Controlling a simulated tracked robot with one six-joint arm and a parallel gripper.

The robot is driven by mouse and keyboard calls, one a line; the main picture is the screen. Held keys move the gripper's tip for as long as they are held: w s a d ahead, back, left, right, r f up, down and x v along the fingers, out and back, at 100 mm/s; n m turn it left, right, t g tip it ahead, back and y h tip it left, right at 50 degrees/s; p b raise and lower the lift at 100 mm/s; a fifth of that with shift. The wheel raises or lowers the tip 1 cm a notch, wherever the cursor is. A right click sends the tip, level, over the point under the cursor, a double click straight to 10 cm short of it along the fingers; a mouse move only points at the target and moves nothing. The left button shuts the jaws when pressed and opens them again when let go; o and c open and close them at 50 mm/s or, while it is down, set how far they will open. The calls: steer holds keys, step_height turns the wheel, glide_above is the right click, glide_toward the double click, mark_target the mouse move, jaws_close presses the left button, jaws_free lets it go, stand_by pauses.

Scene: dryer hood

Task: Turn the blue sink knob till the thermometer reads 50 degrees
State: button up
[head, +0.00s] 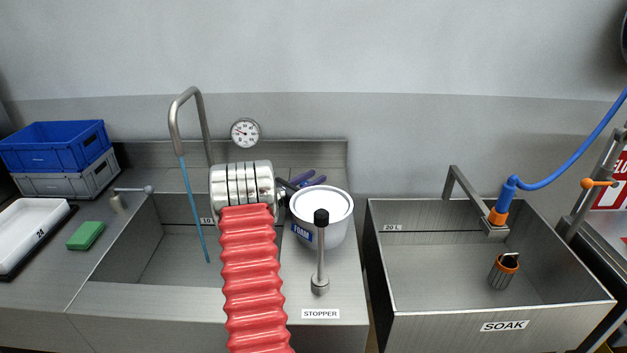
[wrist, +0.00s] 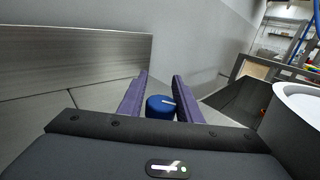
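The blue sink knob (wrist: 161,107) shows in the wrist view with a white mark on top. It sits between the two purple fingers of my gripper (wrist: 160,77), which are apart; I cannot tell whether they touch it. In the head view my gripper (head: 314,181) is low at the back of the left sink's right-hand ledge, partly behind the white tub, and the knob is hidden. The round white thermometer (head: 245,132) is on the wall behind the sink; its numbers are too small to read. Blue water (head: 194,207) runs from the curved tap (head: 174,121) into the left sink.
The white FOAM tub (head: 322,215) stands close by my gripper, also at right in the wrist view (wrist: 298,110). An upright black-topped stopper (head: 320,255) stands before it. The SOAK sink (head: 470,270) is at right. Blue and grey crates (head: 58,147) are at left.

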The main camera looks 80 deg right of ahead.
steer(key=o, duration=0.3)
steer(key=shift+o, duration=0.2)
steer(key=shift+a, duration=0.15)
steer(key=v, duration=1.3)
steer(key=shift+w+a, duration=0.2)
steer(key=shift+a, duration=0.05)
steer(key=shift+f, duration=0.1)
steer(key=shift+w+d+f+m+g+y, duration=0.1)
steer(key=shift+w+d+m+g+y, duration=0.5)
steer(key=shift+m+g+y, duration=0.45)
steer(key=shift+w+d+f+m+g+y, duration=0.1)
steer(key=shift+w+d+m+g+y, duration=0.5)
steer(key=shift+m+g+y, duration=0.45)
steer(key=shift+w+d+f+m+g+y, duration=0.1)
steer(key=shift+w+d+m+g+y, duration=0.6)
steer(key=shift+g+y, duration=0.5)
steer(key=shift+s, duration=0.3)
